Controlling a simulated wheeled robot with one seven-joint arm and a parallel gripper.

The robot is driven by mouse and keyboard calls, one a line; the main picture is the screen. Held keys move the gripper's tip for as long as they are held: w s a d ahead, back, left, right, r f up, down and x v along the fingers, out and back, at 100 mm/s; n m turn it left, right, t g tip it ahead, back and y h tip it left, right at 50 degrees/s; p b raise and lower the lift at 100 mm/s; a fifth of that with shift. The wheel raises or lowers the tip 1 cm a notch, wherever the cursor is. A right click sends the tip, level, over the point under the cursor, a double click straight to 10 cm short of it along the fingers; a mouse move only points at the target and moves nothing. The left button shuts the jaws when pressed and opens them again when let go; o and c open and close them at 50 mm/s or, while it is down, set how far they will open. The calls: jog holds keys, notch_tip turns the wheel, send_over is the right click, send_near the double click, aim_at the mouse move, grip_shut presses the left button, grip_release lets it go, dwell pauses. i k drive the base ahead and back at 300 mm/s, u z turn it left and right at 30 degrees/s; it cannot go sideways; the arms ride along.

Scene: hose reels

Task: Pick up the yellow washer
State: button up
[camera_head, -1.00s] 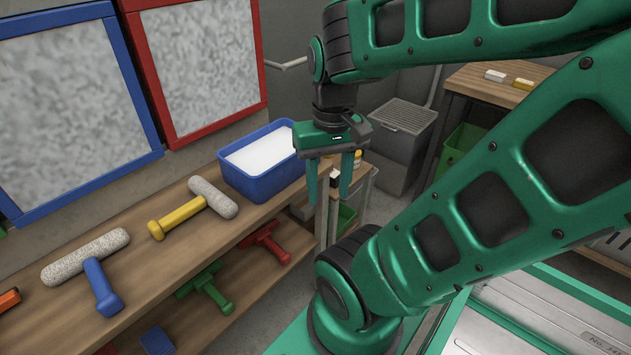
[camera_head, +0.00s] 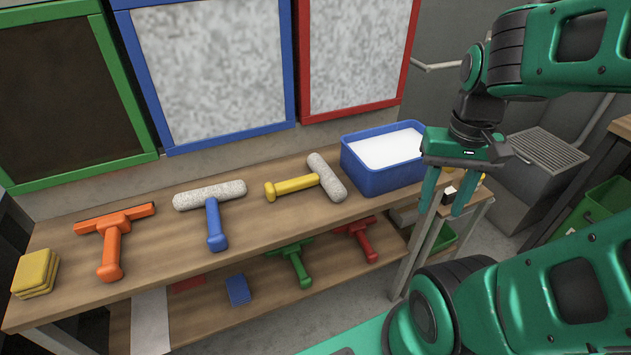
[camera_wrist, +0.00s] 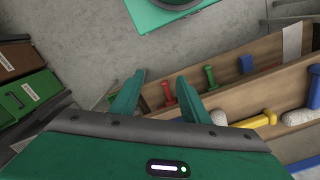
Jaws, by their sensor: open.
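The yellow washer (camera_head: 292,185) lies on the bench's upper board in the head view, with its yellow handle to the left and a speckled fluffy sleeve to the right. In the wrist view the yellow washer (camera_wrist: 254,121) shows at the right, partly hidden behind my gripper's body. My gripper (camera_head: 442,208) is open and empty, pointing down, to the right of the washer and beyond the blue tub. The green fingers of my gripper (camera_wrist: 158,88) stand apart in the wrist view, with nothing held between them.
A blue tub (camera_head: 380,182) with white contents stands between washer and gripper. A blue washer (camera_head: 214,222) and an orange squeegee (camera_head: 110,254) lie to the left, then yellow sponges (camera_head: 36,273). Green (camera_head: 296,262) and red (camera_head: 358,236) tools lie on the lower shelf. Framed panels hang behind.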

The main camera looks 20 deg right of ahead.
aim_at(322, 174)
jog(key=u, duration=1.6)
jog(key=k, duration=0.95)
jog(key=z, duration=1.5)
jog(key=i, duration=1)
jog(key=z, duration=0.05)
